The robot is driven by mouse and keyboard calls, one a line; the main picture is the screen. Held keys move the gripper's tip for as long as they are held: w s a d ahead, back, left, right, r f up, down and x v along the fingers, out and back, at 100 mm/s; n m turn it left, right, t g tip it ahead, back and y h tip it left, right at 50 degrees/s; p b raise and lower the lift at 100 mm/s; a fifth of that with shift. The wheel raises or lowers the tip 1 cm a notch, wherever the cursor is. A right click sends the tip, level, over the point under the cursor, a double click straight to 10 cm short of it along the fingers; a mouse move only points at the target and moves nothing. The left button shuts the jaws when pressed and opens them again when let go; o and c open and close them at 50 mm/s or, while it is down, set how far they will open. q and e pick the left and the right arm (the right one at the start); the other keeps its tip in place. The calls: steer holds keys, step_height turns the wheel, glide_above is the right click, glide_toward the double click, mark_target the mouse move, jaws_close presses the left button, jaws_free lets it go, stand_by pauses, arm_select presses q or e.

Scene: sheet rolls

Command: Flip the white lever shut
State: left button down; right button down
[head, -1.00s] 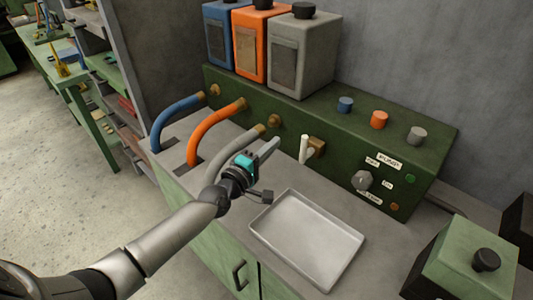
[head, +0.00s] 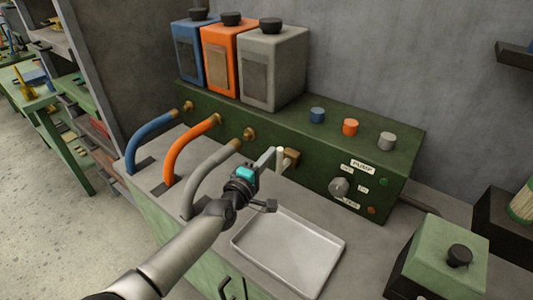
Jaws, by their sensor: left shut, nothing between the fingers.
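The white lever (head: 281,159) stands upright at a brass valve (head: 291,158) on the front of the green pump panel (head: 320,166). My left gripper (head: 272,157) comes in from the left, shut and empty. Its fingertips are right beside the lever, on its left side; I cannot tell whether they touch it. The fingers hide part of the lever's lower end. My right gripper is not in view.
A grey tray (head: 237,241) lies on the counter below the valve. Blue (head: 148,138), orange (head: 188,151) and grey (head: 207,171) hoses curve down to the left. A green box with a black knob (head: 440,250) stands at lower right.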

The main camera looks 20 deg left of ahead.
arm_select(q)
steer(key=shift+s+d+r+m, duration=0.15)
steer(key=shift+d+m, duration=0.35)
steer(key=shift+m, duration=0.6)
steer(key=shift+s+d+m+t, duration=0.15)
steer(key=shift+d+m, duration=0.15)
steer(key=shift+m, duration=0.3)
steer(key=shift+s+d+m+t, duration=0.15)
steer(key=shift+d+m, duration=0.15)
steer(key=shift+m, duration=0.3)
steer(key=s+d+f+m+h+b, duration=0.1)
steer(key=d+f+m+h+b, duration=0.1)
steer(key=m, duration=1.3)
steer(key=shift+s+d+f+h, duration=0.45)
steer(key=shift+d+f, duration=0.55)
steer(key=shift+d, duration=0.45)
steer(key=shift+w+m, duration=0.1)
steer(key=shift+m, duration=0.2)
